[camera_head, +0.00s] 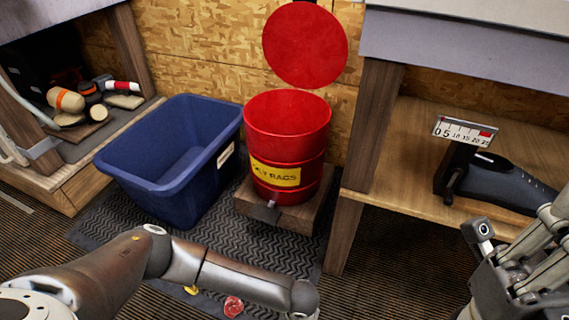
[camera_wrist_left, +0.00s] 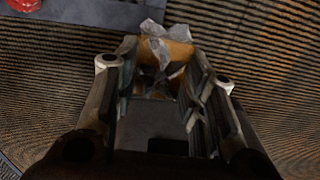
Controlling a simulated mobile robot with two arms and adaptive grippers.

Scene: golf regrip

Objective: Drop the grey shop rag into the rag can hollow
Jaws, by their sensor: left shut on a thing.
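The red rag can (camera_head: 288,150) stands on a wooden block, with a yellow label reading "RAGS" on its front. Its round red lid (camera_head: 305,45) is raised behind it and its top is open. The left arm crosses the lower part of the head view, and its gripper is out of that view. In the left wrist view my left gripper (camera_wrist_left: 165,75) is shut on the crumpled grey shop rag (camera_wrist_left: 152,45). An orange-brown patch shows beside the rag; I cannot tell what it is. My right gripper (camera_head: 510,255) is at the lower right, away from the can, its jaw state unclear.
A blue bin (camera_head: 160,185) stands left of the can on a dark ribbed mat (camera_head: 235,240). A wooden bench (camera_head: 420,180) at right holds a dark device with a scale (camera_head: 463,131). A left shelf holds several small items. Small red and yellow bits lie on the floor near my arm.

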